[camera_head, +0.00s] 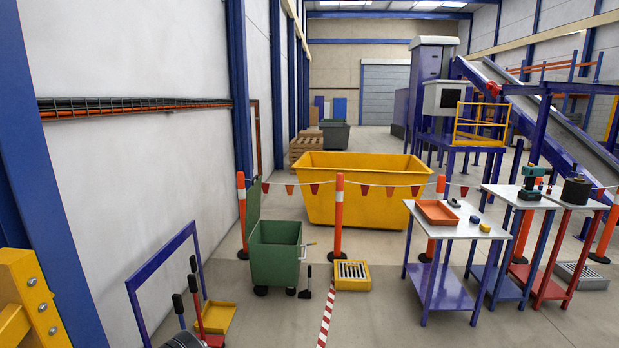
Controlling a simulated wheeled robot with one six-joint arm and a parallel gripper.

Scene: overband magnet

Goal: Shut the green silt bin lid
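The green silt bin (275,267) stands on wheels on the floor, left of centre. Its green lid (253,208) is open and stands about upright along the bin's left side. The bin's top is uncovered, and its inside is partly visible and looks dark. A small handle sticks out at the bin's right side. My gripper is not in view.
Orange posts (339,215) with a pennant line stand close behind and beside the bin. A yellow skip (362,190) is behind them. A yellow-framed grate (351,272) lies to the right. A blue frame (165,270) stands at front left. Two-tier tables (440,287) are at right.

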